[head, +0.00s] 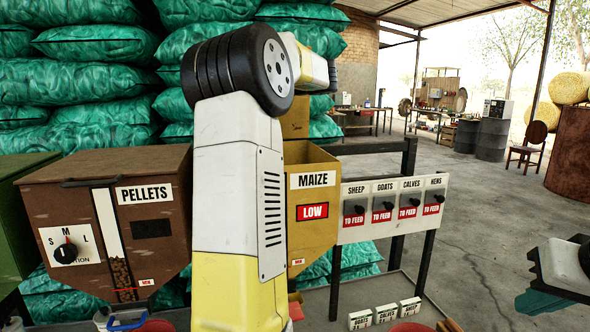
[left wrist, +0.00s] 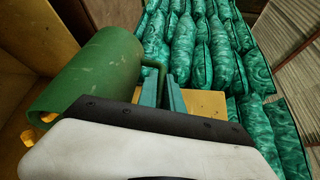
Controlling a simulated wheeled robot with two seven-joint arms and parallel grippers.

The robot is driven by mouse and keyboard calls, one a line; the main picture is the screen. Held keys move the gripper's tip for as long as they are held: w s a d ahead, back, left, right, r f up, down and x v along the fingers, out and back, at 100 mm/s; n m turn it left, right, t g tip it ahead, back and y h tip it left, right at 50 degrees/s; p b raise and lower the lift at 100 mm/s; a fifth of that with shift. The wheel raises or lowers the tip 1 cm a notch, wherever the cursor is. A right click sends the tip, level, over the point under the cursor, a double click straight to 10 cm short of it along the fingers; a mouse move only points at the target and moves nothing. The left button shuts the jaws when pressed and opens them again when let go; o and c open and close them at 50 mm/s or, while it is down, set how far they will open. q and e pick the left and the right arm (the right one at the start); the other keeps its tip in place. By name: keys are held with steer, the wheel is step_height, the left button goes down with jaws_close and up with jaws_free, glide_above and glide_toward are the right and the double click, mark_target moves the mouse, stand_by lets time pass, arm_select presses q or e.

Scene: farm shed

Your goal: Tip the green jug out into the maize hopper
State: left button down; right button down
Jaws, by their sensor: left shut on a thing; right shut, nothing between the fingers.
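The maize hopper (head: 318,228) is a yellow-brown bin labelled MAIZE, with a red LOW sign, partly hidden behind my left arm in the head view. In the left wrist view my left gripper (left wrist: 163,88) is shut on the handle of the green jug (left wrist: 95,65). The jug lies tilted on its side, its mouth toward the lower left, with a little yellow showing at the mouth. Yellow-brown hopper walls (left wrist: 45,28) are beside and beyond it. The jug is hidden in the head view. My right gripper (head: 540,301) is shut and empty at the lower right, far from the hopper.
The brown pellets hopper (head: 80,215) stands left of the maize hopper. A board (head: 395,205) with several TO FEED switches stands to the right. Small labelled cards (head: 385,313) are below it. Green sacks (head: 80,100) are stacked behind. The concrete floor at right is open.

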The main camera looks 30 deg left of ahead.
arm_select(q)
steer(key=shift+w+d+y, duration=0.15)
steer(key=shift+d+y, duration=0.1)
steer(key=shift+y, duration=0.05)
steer(key=shift+w+d+r+m+y+p, duration=0.15)
steer(key=shift+w+d+r+y+p, duration=0.15)
steer(key=shift+d+p, duration=0.2)
steer(key=shift+w+d+r+m+y+p, duration=0.15)
steer(key=shift+w+d+y+p, duration=0.05)
steer(key=shift+d+y+p, duration=0.2)
stand_by(0.5)
steer(key=shift+w+d+r+m+y, duration=0.25)
steer(key=shift+w+d+m+y, duration=0.25)
steer(key=shift+d+y, duration=0.35)
steer(key=shift+w+d+r+m+y, duration=0.2)
steer(key=shift+w+d+m+y, duration=0.1)
steer(key=shift+w+d+y, duration=0.5)
stand_by(1.3)
